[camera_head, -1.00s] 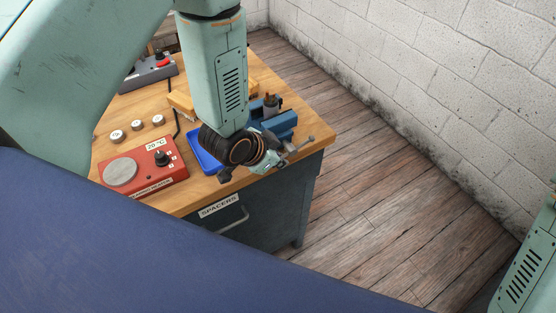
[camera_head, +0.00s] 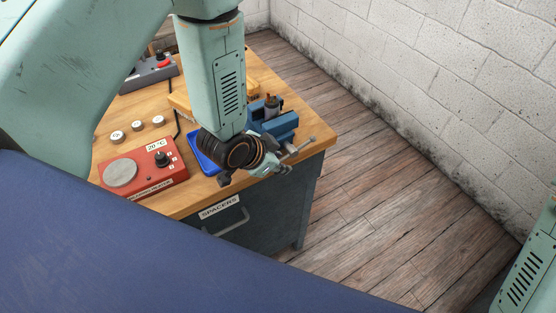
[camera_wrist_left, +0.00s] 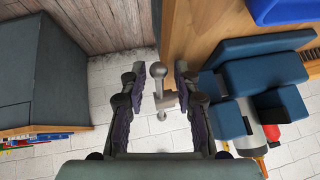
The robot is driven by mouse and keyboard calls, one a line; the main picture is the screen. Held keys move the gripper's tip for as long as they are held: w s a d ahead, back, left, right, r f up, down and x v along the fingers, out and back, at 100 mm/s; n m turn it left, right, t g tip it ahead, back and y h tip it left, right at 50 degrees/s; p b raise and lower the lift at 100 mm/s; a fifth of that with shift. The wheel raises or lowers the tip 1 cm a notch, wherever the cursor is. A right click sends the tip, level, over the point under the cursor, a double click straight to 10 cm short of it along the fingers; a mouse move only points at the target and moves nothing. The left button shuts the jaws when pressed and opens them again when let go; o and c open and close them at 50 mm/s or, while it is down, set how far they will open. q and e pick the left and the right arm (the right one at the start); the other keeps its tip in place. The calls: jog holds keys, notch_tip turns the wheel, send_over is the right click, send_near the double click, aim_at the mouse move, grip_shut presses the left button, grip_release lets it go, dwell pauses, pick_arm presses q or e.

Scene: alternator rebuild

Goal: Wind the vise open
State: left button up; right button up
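The blue vise (camera_head: 278,126) stands at the right corner of the wooden bench; it also shows at the right of the left wrist view (camera_wrist_left: 262,77). Its grey metal handle (camera_head: 301,147) sticks out past the bench edge. In the left wrist view the handle bar (camera_wrist_left: 155,82), with ball ends, lies between my left gripper's fingers. My left gripper (camera_wrist_left: 160,70) is open, its fingers apart on both sides of the bar; I see no clear contact. In the head view the left gripper (camera_head: 284,173) hangs just in front of the vise. My right gripper is out of view.
A blue tray (camera_head: 203,160) lies left of the vise, partly behind my wrist. A red heater (camera_head: 148,172) sits further left. A dark cabinet with a SPACERS drawer (camera_head: 225,222) is below the bench top. Floor is free to the right.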

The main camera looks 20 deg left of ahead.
pick_arm(q)
jog(key=shift+r, duration=0.15)
jog(key=shift+s+r, duration=0.25)
jog(key=shift+r, duration=0.05)
jog(key=v, duration=1.1)
jog(key=shift+s+a, duration=0.1)
